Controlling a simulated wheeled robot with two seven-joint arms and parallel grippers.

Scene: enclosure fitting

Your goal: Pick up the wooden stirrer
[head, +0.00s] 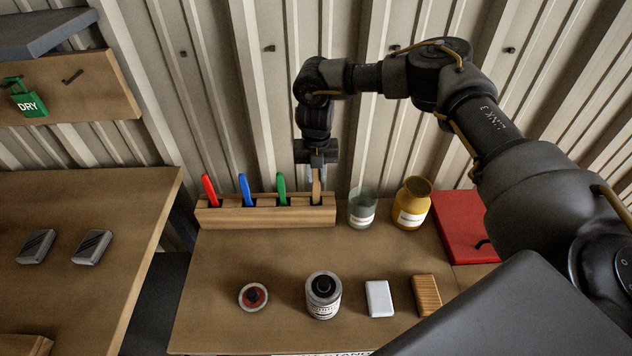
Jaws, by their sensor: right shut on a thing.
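The wooden stirrer (316,188) stands upright in the right-hand slot of a wooden rack (265,216) at the back of the table. My right gripper (316,172) points down over the rack and is shut on the upper part of the stirrer. The stirrer's lower end is hidden in the rack, so I cannot tell if it has lifted at all. My left gripper is not in view.
Red (209,190), blue (245,189) and green (281,188) handles stand in the rack's other slots. A glass jar (362,209) and a yellow jar (412,204) stand close on the right. A tin (323,295) and smaller items sit in front. The table's middle is clear.

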